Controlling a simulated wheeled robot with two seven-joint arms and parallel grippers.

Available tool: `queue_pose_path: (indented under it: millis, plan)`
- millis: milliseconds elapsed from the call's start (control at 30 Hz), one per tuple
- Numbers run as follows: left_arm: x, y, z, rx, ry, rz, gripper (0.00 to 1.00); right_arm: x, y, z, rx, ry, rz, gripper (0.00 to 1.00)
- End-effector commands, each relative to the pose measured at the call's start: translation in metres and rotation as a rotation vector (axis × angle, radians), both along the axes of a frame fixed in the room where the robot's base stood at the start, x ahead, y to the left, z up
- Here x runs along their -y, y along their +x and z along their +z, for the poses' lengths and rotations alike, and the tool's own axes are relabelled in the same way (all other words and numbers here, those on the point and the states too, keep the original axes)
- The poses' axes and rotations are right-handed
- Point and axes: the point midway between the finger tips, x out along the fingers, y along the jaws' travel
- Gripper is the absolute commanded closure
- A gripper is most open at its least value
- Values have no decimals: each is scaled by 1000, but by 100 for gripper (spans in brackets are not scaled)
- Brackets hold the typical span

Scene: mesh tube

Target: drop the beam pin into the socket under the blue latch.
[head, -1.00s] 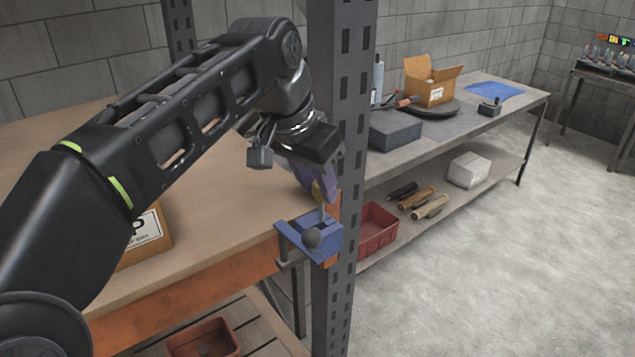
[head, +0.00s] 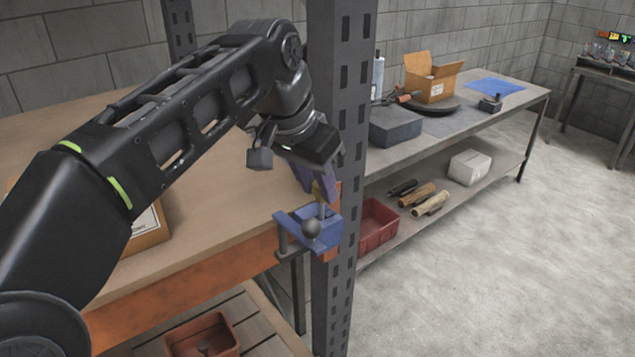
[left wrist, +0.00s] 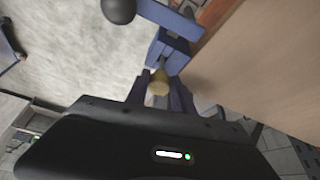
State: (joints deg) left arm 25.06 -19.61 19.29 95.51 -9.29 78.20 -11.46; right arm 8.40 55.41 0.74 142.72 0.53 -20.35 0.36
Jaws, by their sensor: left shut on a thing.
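My left gripper (head: 321,190) is shut on the beam pin, just above the blue latch (head: 325,232) at the rack upright. The pin (head: 321,209) has a yellow-brass upper part between the fingers and a thin grey lower part pointing down at the latch. In the left wrist view the yellow pin part (left wrist: 158,83) shows between the two purple-blue fingers, in line with the blue latch (left wrist: 172,50). The latch has a dark ball knob (head: 311,228). The socket is hidden, so I cannot tell whether the pin tip is inside it. My right gripper is out of view.
A perforated grey upright (head: 343,100) stands close beside my left gripper. The wooden tabletop (head: 225,205) with an orange front beam (head: 190,285) lies left of the latch. A red bin (head: 377,226) is right of the upright.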

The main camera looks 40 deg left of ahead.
Motion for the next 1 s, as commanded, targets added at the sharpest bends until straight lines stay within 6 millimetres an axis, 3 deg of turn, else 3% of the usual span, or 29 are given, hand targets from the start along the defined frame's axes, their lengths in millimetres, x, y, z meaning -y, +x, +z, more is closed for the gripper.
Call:
queue_pose_path:
  millis: [1000]
  plan:
    - [0, 0, -27, 0, 0, 0, 100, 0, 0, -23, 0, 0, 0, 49]
